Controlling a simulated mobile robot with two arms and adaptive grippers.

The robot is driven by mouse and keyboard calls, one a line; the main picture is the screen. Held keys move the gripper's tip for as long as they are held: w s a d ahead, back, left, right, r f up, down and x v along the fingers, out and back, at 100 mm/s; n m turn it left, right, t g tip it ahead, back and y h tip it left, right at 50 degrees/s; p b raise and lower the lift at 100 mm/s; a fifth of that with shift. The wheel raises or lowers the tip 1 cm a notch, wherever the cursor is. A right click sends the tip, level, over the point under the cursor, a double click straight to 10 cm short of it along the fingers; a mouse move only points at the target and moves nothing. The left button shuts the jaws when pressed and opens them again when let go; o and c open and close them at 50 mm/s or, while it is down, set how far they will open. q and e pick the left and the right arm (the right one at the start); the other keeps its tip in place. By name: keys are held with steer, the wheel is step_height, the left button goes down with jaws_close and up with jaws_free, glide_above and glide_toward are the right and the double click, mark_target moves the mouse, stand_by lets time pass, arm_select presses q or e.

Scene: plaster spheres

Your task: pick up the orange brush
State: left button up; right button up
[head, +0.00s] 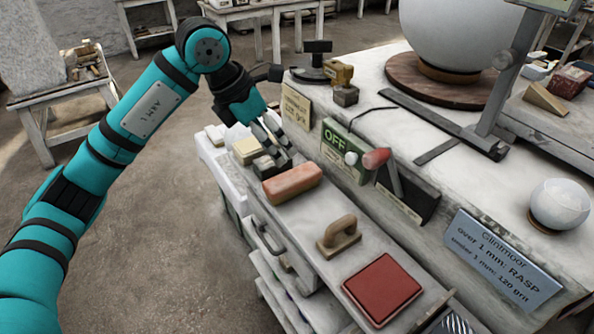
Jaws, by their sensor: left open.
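The orange brush (292,184) appears as an oblong, rounded orange-pink block lying on the narrow pale ledge in the middle of the head view. No bristles can be made out. My left gripper (273,160) comes down from the upper left and is open. Nothing is seen held between the fingers. My right gripper is out of view.
A pale yellow block (247,150) lies left of the fingers. A wooden-handled tool (338,237) and a red square pad (382,290) lie nearer on the ledge. A green OFF panel (345,150) with a red-tipped lever (377,158) stands right of the brush.

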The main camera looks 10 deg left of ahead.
arm_select(q)
steer(key=a, duration=0.1)
steer(key=p, duration=0.2)
glide_toward(289, 177)
steer(key=shift+s+d+f+y, duration=0.35)
steer(key=shift+s+d+y, duration=0.05)
steer(key=shift+d, duration=0.25)
steer(key=x, duration=0.5)
steer(key=shift+w+f+p, duration=0.15)
steer(key=shift+w+p, duration=0.05)
steer(key=shift+p, duration=0.15)
steer(key=shift+d+f, duration=0.1)
steer(key=shift+f, duration=0.1)
steer(key=shift+w+f, duration=0.2)
steer(key=p+x, duration=0.2)
steer(key=x, duration=0.2)
steer(key=shift+w+f, duration=0.2)
steer(key=shift+f, duration=0.15)
steer(key=c, duration=1.4)
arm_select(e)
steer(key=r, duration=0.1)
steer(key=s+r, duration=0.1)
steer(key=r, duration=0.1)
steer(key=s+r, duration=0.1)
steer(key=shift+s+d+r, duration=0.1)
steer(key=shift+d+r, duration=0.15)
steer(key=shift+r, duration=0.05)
